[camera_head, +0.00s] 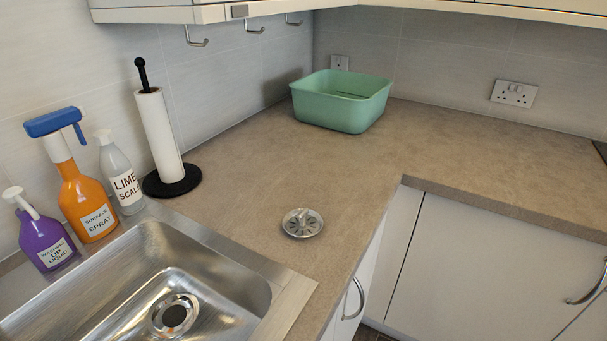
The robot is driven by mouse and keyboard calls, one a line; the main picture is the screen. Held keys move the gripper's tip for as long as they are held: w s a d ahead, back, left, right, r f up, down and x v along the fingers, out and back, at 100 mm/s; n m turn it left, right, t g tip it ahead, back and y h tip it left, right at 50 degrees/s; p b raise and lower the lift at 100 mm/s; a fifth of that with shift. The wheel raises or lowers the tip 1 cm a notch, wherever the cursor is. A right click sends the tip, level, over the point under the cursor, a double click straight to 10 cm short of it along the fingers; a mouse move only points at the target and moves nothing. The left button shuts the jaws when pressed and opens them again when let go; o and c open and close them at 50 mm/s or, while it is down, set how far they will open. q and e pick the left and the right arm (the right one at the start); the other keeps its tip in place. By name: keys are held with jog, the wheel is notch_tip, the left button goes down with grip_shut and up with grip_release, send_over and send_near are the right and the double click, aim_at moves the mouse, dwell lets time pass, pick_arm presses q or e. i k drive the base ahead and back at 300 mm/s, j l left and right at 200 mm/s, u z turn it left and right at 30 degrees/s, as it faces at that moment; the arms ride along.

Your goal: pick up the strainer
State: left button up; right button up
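The strainer (302,223) is a small round metal disc with slots and a raised knob in its middle. It lies flat on the brown countertop, to the right of the sink and near the counter's front edge. Nothing covers it. Neither of my grippers shows in the head view.
The metal sink (231,291) with a drain (174,314) is at lower left. Behind it stand a purple bottle (46,240), an orange spray bottle (86,203) and a lime scale bottle (121,180). A paper towel holder (160,135) and green basin (340,104) stand farther back. Counter around the strainer is clear.

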aim_at(305, 224)
jog(key=i+l+u, duration=0.1)
jog(key=i+u, duration=0.15)
jog(key=u, duration=0.15)
jog(key=i+l+u, duration=0.15)
jog(key=u, duration=0.3)
jog(key=i+l+u, duration=0.2)
jog(key=u, duration=0.2)
